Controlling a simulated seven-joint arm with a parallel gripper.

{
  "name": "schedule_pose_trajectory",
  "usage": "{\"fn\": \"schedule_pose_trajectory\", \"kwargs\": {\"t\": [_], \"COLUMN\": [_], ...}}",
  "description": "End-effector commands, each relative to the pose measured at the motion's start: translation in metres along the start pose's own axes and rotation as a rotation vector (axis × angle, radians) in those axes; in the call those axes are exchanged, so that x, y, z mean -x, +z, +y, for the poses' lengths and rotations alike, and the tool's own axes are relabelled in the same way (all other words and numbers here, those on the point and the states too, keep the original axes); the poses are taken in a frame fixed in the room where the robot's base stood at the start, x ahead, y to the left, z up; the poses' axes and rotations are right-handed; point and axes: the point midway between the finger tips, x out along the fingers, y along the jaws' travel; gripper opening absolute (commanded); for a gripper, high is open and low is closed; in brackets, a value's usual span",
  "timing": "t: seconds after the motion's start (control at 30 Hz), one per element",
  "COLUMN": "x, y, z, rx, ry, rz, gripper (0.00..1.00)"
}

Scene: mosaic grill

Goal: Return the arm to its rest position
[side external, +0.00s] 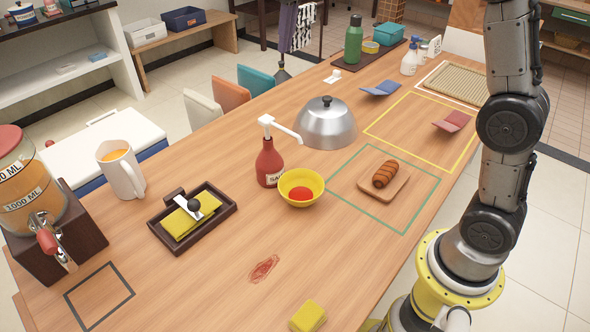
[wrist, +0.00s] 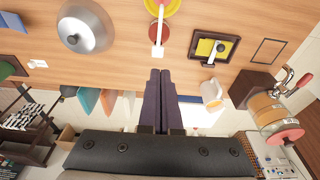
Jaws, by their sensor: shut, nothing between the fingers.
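My gripper (wrist: 160,72) shows in the wrist view with its two dark fingers together and nothing between them. It is held clear of the table, with the wooden surface beyond the fingertips. In the side external view my arm rises at the right and leaves the top edge, so I cannot make out the gripper there. A red sauce pump bottle (side external: 270,164) stands beside a yellow bowl (side external: 301,194) with red sauce in it. A grilled sausage (side external: 384,174) lies on a small wooden board (side external: 398,189) inside the green outline.
A red smear (side external: 264,269) and a yellow sponge (side external: 308,316) lie near the front. Chairs line the far side.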

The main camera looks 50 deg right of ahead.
Motion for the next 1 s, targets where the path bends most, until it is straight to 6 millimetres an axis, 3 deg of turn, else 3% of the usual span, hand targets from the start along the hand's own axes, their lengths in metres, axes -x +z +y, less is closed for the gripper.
{"fn": "schedule_pose_trajectory", "kwargs": {"t": [0.03, 0.2, 0.43, 0.57, 0.7, 0.83, 1.0], "x": [0.017, 0.05, 0.059, 0.043, 0.012, -0.02, -0.049], "y": [0.019, 0.079, 0.168, 0.22, 0.269, 0.299, 0.312], "z": [-0.001, -0.003, -0.005, -0.007, -0.007, -0.008, -0.008], "rx": [0.001, 0.002, 0.002, 0.002, 0.0, -0.002, -0.005], "ry": [0.0, 0.001, 0.001, 0.0, 0.0, -0.001, -0.001], "rz": [0.026, 0.103, 0.201, 0.25, 0.29, 0.299, 0.281], "gripper": [0.0, 0.0, 0.0, 0.0, 0.0, 0.0, 0.0]}}
